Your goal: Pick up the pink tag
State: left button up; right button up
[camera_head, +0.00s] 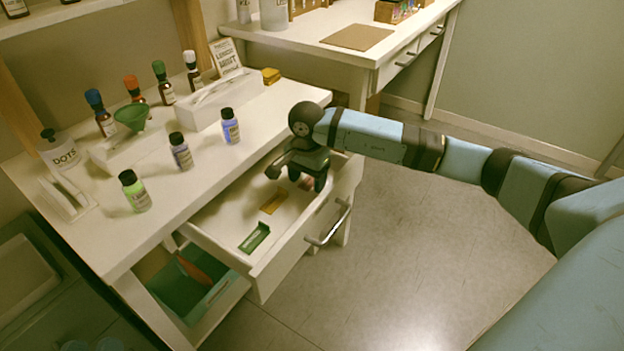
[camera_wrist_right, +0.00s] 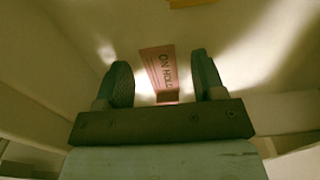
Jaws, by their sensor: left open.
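The pink tag (camera_wrist_right: 160,68), printed "ON HOLD", lies in the open drawer (camera_head: 222,222). In the head view only a small bit of the pink tag (camera_head: 307,184) shows, beneath my right gripper (camera_head: 298,182). In the right wrist view my right gripper (camera_wrist_right: 164,82) is open, and the tag shows between its two fingers with a gap on each side. Its near end has a small raised block. I cannot tell how far the fingertips are above the drawer floor. My left gripper is not in view.
The drawer walls and handle (camera_head: 330,222) surround the space. Small bottles (camera_head: 181,151) and a white caddy (camera_head: 212,98) stand on the desktop above.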

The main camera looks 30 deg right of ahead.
jog(key=c, duration=0.9)
